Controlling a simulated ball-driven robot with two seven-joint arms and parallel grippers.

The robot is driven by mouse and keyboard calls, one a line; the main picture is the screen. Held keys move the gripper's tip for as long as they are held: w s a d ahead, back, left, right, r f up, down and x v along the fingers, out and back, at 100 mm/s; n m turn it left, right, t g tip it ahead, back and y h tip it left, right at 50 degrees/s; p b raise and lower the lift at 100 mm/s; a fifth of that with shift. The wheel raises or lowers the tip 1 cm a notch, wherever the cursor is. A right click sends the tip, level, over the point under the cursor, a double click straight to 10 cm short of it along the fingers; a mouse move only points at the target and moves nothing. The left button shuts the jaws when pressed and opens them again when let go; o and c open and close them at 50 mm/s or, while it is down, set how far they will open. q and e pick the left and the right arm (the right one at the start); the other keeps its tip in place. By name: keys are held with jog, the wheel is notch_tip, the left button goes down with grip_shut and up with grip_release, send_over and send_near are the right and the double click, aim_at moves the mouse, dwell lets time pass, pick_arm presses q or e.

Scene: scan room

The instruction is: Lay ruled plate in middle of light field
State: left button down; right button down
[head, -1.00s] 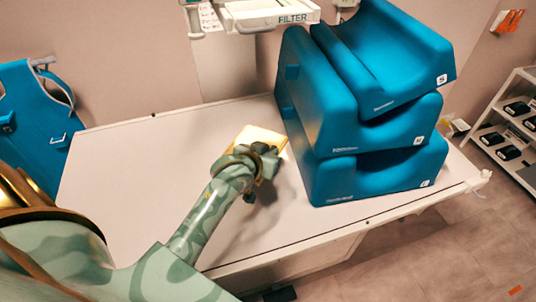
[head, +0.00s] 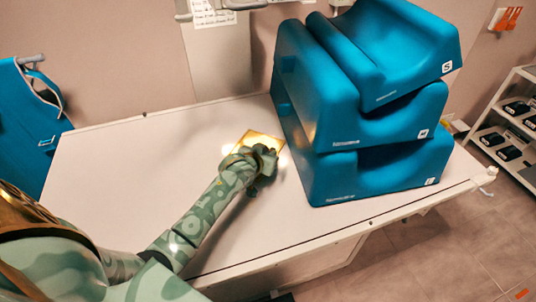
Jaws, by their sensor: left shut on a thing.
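A small golden, shiny square, which I take as the ruled plate (head: 258,137), shows on or just above the pale table, left of the blue cushions. My left gripper (head: 264,156) is shut at its near right edge and hides part of it. Whether the plate touches the table is not clear, and its ruled lines are too small to make out. A yellowish glow lies on and around the plate; I cannot separate the edges of the light field from it. My right gripper is not in view.
The table (head: 130,190) is bare to the left and in front. Stacked blue foam cushions (head: 340,120) stand close on the plate's right. A blue apron (head: 25,125) hangs at the left wall. A shelf (head: 505,130) with black items stands at the right.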

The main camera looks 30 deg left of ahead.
pick_arm(q)
jog(key=c, duration=1.4)
grip_release()
jog(key=shift+o, duration=0.2)
jog(key=shift+s+r, duration=0.15)
jog(key=p+v, duration=0.4)
jog(key=v, duration=0.7)
jog(key=shift+s+r, duration=0.15)
jog(key=shift+s, duration=0.2)
